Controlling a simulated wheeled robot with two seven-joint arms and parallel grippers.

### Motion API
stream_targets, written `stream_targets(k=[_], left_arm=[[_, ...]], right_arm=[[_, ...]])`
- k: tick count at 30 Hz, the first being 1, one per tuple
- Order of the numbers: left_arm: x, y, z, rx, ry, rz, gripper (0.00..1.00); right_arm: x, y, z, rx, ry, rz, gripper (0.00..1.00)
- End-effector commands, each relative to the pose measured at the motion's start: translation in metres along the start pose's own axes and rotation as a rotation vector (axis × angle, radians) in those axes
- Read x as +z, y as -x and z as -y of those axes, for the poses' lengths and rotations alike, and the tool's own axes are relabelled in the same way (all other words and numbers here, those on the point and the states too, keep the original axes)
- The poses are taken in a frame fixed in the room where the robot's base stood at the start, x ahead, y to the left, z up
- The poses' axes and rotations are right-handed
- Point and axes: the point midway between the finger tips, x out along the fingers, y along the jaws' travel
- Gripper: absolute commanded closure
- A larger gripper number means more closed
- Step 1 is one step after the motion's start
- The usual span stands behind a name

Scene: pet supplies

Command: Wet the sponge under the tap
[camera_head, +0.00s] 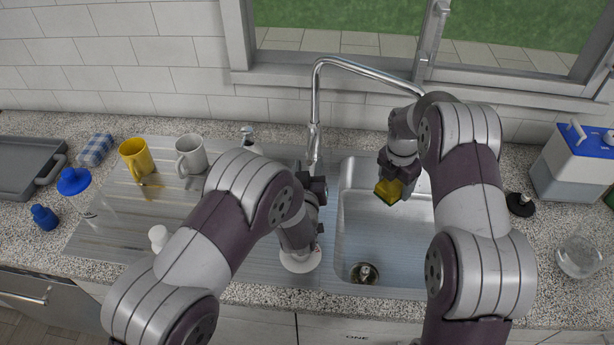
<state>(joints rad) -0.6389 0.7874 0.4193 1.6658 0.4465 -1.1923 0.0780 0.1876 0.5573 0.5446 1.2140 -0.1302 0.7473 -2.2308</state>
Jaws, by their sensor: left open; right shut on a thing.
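The sponge (387,191), yellow with a darker green layer, is held by my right gripper (393,178) over the sink basin (400,240). The gripper is shut on it. The chrome tap (316,105) rises behind the sink, and its spout runs to the right. The spout's end is hidden behind my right arm. My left gripper (317,186) is open near the base of the tap. I cannot tell whether it touches the tap. I see no clear stream of water.
A yellow mug (136,158), a grey mug (191,154) and a blue-lidded bottle (75,182) stand at the left. A blue-and-white container (575,165) and a clear glass (578,257) stand at the right. The basin's front, around the drain (364,272), is clear.

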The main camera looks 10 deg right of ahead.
Motion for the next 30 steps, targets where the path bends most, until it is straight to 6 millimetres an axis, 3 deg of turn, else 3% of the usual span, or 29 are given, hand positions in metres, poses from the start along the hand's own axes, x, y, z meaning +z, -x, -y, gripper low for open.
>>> stream_targets(k=[3,9,30], left_arm=[[0.000,0.029,-0.001,0.001,-0.001,0.002,0.56],[0.000,0.053,0.000,0.000,-0.001,0.001,0.56],[0.000,0.054,0.000,-0.001,0.000,0.000,0.56]], right_arm=[[0.000,0.000,0.000,0.000,0.000,0.000,0.56],[0.000,0.000,0.000,0.000,0.000,0.000,0.57],[0.000,0.000,0.000,0.000,0.000,0.000,0.56]])
